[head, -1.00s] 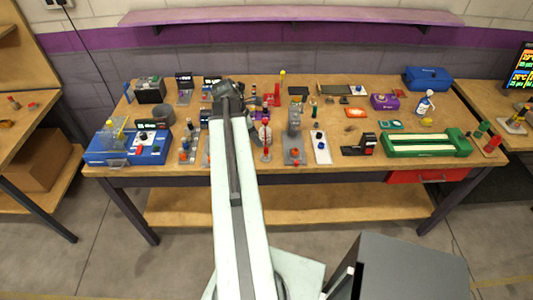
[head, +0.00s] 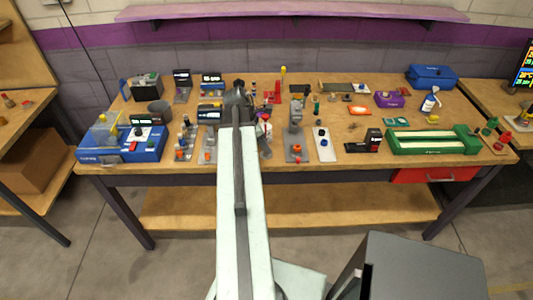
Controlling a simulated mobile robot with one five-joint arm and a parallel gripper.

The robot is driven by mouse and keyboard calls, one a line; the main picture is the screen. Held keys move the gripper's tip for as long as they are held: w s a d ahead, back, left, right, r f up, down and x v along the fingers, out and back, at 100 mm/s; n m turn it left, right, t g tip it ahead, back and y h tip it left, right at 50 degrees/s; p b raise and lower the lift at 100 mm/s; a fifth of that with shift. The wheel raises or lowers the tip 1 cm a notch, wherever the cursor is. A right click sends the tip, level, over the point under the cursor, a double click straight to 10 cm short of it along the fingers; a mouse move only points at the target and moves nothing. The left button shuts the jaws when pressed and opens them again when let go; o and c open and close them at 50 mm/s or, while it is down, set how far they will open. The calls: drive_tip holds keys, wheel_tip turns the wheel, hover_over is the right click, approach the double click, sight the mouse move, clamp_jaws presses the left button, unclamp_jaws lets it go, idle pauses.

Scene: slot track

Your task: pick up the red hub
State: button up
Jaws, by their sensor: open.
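I cannot tell for sure which piece is the red hub. A small red piece (head: 505,137) sits beside a green one (head: 491,126) at the far right of the workbench (head: 350,103). A red and white item (head: 265,117) stands just right of my gripper and is partly hidden by it. My gripper (head: 238,90) is at the far end of my arm, over the left-middle of the bench. It is open, and I see nothing held in it. Its fingertips are small and dark here.
A green slotted track (head: 432,150) lies at the bench's right front. A blue box (head: 120,152) stands at the left front, and a blue toolbox (head: 432,72) at the back right. Several small stands crowd the front middle. Some bare wood shows at right.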

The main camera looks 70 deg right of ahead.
clamp_jaws()
wheel_tip(320, 180, up, 9)
drive_tip(key=p, duration=0.8)
drive_tip(key=shift+f+p, duration=0.15)
drive_tip(key=shift+p, duration=0.15)
